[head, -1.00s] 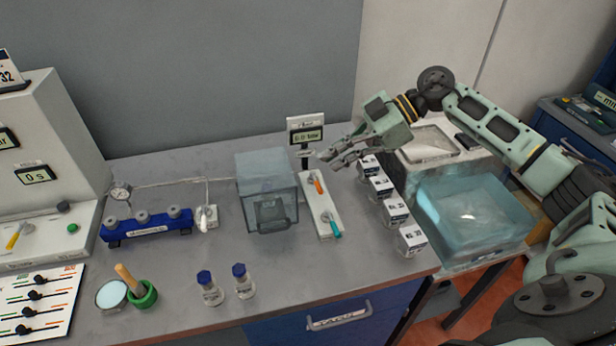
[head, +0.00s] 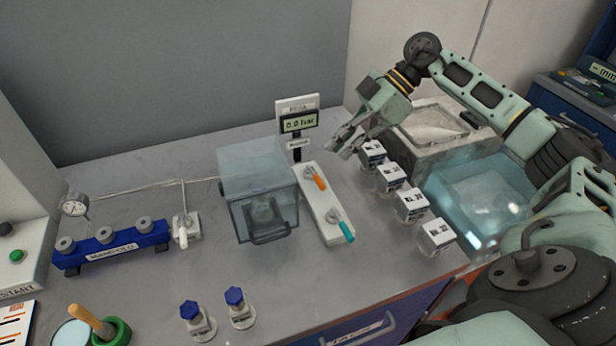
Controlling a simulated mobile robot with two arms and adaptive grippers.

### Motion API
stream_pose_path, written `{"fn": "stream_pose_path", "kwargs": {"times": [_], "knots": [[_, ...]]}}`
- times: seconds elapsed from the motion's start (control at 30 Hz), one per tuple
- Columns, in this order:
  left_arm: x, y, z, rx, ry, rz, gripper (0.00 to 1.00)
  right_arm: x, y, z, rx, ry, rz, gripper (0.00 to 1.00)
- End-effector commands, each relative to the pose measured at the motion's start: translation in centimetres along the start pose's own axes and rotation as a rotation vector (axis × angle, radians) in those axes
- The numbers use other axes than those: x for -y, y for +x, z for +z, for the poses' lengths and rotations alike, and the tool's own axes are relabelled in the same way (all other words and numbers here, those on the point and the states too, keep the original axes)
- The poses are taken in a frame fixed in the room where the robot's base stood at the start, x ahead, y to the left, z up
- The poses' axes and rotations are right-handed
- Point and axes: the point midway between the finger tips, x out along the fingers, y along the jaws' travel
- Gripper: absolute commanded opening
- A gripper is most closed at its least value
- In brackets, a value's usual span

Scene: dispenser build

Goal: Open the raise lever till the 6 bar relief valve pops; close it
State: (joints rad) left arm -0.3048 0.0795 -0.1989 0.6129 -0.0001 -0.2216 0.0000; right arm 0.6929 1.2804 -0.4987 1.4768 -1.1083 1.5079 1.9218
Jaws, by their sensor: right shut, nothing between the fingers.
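A white valve panel (head: 325,211) lies on the bench with an orange lever (head: 317,179) at its far end and a teal lever (head: 344,228) at its near end. I cannot read which one is the raise lever. A small display (head: 298,123) on a post behind the panel appears to read 0.0 bar. I cannot make out the relief valve for certain. My right gripper (head: 340,147) is shut and empty, above and to the right of the orange lever, apart from it. My left gripper is out of view.
A clear box (head: 258,190) stands left of the panel. Several small labelled cubes (head: 390,176) line its right side, before a teal basin (head: 480,200). A blue manifold (head: 110,248) with a gauge (head: 74,203) is at left.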

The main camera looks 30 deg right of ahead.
Motion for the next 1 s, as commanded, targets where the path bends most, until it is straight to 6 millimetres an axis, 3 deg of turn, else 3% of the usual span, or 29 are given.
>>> {"fn": "stream_pose_path", "kwargs": {"times": [0.33, 0.73, 1.0], "knots": [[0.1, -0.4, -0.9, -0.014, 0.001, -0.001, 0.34, 0.1, 0.8, -0.1, -0.001, 0.0, -0.003, 0.0], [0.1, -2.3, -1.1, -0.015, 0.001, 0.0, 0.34, 0.1, 7.5, -0.3, -0.003, -0.001, -0.004, 0.0], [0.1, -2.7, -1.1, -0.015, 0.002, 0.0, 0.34, 0.0, 9.8, -0.1, 0.0, -0.001, -0.001, 0.0]]}}
